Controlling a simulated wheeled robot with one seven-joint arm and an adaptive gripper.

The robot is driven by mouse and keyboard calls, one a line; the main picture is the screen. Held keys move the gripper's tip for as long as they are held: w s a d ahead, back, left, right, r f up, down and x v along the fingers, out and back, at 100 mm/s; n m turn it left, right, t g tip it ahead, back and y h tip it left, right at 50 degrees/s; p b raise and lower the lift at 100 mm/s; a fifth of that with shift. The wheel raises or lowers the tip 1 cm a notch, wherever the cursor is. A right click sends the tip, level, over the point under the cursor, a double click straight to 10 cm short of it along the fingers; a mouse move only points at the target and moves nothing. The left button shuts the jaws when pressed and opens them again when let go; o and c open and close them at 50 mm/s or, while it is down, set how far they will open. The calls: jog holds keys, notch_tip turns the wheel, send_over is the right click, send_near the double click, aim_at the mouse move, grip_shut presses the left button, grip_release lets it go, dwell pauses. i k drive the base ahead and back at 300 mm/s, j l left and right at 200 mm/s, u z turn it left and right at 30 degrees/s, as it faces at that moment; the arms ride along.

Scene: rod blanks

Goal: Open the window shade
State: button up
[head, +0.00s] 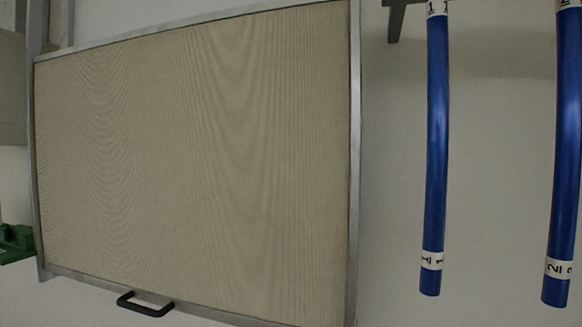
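The window shade (200,160) is a beige, finely ribbed panel that fills most of the left half of the head view. It is drawn down and covers the whole area between two metal side rails. A metal bar (90,279) runs along its lower edge, partly cut off by the bottom of the picture. A black handle (145,305) sticks out from this bar near the bottom left. My gripper is not in view, and nothing touches the handle.
Two blue rods, one labelled 1 (436,150) and one labelled 2 (566,150), hang upright on the right before a pale wall (495,200). A dark bracket (394,20) is at the top. A green object (16,243) shows at the left edge.

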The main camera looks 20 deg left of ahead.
aim_at(199, 166)
jog(key=u, duration=1.65)
jog(key=i+j+z, duration=0.45)
jog(key=j+z, duration=0.25)
